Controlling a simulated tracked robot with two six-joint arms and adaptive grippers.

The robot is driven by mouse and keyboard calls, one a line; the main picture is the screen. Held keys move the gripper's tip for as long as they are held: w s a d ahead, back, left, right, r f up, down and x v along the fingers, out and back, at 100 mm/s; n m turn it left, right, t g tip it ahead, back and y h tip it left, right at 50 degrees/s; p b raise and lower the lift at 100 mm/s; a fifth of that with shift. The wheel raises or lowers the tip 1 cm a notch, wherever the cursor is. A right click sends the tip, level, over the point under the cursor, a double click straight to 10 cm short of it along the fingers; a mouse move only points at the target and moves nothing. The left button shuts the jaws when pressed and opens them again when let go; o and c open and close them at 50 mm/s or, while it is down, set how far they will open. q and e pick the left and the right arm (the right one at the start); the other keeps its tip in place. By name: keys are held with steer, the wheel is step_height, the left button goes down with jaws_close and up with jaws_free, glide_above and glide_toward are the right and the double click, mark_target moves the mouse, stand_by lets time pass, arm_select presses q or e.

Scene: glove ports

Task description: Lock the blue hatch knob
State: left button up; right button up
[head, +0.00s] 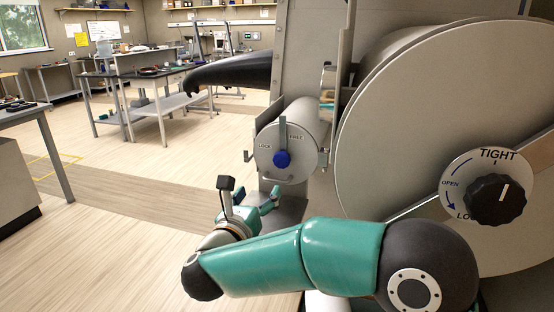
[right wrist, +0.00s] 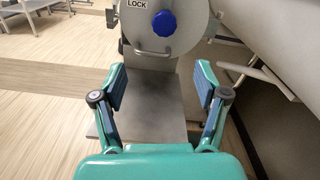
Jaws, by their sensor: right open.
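The blue hatch knob (head: 282,159) sits on a small round grey hatch (head: 300,167) in the head view. The hatch face is marked LOCK at left and FREE at right, and a grey bar stands upright above the knob. The knob also shows at the top of the right wrist view (right wrist: 163,23), with LOCK to its left. My right gripper (head: 250,193) is open and empty, below and left of the knob and apart from it. Its spread fingers (right wrist: 162,88) also show in the right wrist view. My left gripper is not in view.
A large round door (head: 400,120) at right carries a black knob (head: 497,198) marked TIGHT and OPEN. A grey ledge (right wrist: 165,105) lies below the hatch. Workbenches (head: 150,78) stand at the back left. The wooden floor at left is largely clear.

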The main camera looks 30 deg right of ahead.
mark_target(281, 162)
steer(key=p+x, duration=0.2)
steer(key=x, duration=0.6)
steer(key=p+x, duration=0.2)
steer(key=x, duration=0.6)
steer(key=shift+s+d, duration=0.15)
steer(key=shift+d, duration=0.15)
jaws_close()
